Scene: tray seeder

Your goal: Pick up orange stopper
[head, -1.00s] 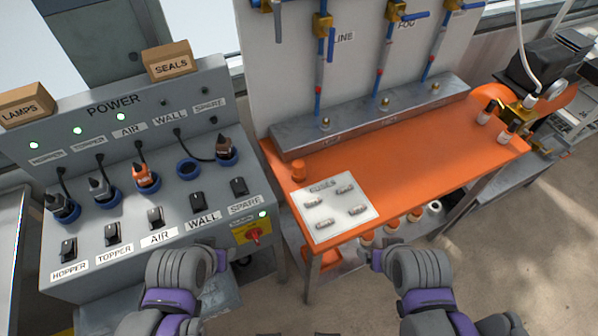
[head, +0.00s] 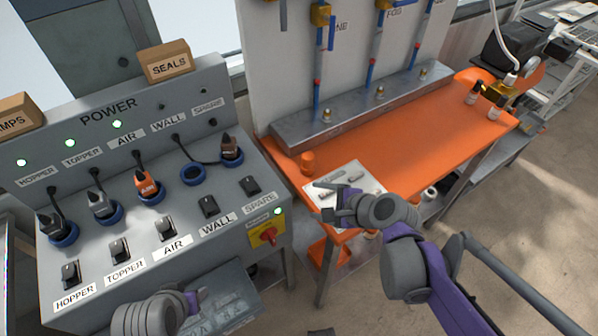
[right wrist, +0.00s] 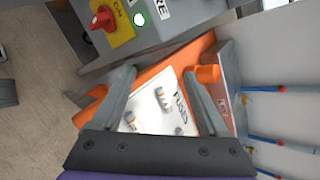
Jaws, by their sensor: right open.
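The orange stopper (head: 308,162) stands upright on the orange bench (head: 420,130), near its left end, beside the white card. In the right wrist view the stopper (right wrist: 208,74) shows just outside the right-hand finger, not between the fingers. My right gripper (head: 328,199) is open and empty over the white card, to the right of and nearer than the stopper; its two fingers (right wrist: 157,80) are spread in the wrist view. My left gripper (head: 194,302) is low at the front of the power console, apart from the stopper; its fingers are not clear.
The white card (head: 348,174) holds several small fuses. A metal rail (head: 350,112) with pipes and valves runs behind the stopper. The power console (head: 105,160) with plugs and switches stands to the left. The bench's middle is clear.

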